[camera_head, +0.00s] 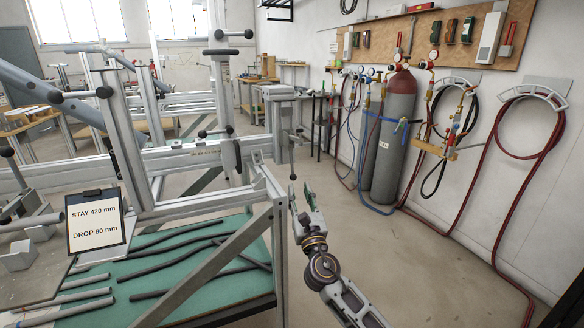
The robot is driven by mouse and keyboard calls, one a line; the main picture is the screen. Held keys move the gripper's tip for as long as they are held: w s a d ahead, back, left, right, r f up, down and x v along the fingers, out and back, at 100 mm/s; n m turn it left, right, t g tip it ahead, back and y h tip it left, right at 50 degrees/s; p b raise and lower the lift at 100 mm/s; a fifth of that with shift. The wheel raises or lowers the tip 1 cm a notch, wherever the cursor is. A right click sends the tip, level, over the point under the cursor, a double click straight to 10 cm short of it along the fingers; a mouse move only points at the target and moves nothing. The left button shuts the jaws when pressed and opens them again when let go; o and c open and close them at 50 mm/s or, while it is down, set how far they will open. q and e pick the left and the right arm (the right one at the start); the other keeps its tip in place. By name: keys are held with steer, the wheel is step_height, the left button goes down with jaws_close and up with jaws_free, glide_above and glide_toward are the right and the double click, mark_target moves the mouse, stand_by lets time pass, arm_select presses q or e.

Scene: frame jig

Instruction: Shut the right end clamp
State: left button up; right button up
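The right end clamp (291,157) is at the right end of the grey jig beam (190,157). A thin lever with a dark knob hangs down from it, so its handle points roughly downward. Whether the clamp's jaw touches anything is too small to tell. My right gripper (301,187) is just below and to the right of that lever. Its two fingers point up with a gap between them, and I see nothing held. Contact between the fingers and the knob cannot be made out. My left gripper is not in view.
A green shelf (205,268) with several dark tubes lies under the jig, behind a diagonal brace (215,262). A sign (96,221) reads "STAY 420 mm, DROP 80 mm". Gas cylinders (395,140) and hoses stand along the right wall. The floor right of my arm is clear.

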mark_target(292, 168)
steer(key=shift+b+x, duration=0.5)
steer(key=shift+x, duration=3.3)
steer(key=shift+b+x, duration=0.3)
steer(key=shift+x, duration=1.15)
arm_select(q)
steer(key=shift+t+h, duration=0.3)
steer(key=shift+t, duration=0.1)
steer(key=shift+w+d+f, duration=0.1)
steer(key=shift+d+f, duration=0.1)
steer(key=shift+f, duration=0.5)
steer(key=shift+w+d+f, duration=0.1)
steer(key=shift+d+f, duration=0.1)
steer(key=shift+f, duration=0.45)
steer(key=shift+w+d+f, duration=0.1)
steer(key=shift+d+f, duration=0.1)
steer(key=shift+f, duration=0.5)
arm_select(e)
steer(key=shift+w+a+r, duration=0.1)
steer(key=shift+w+r, duration=0.15)
steer(key=shift+w, duration=0.3)
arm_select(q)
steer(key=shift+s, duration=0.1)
arm_select(e)
jaws_close()
steer(key=shift+f, duration=0.15)
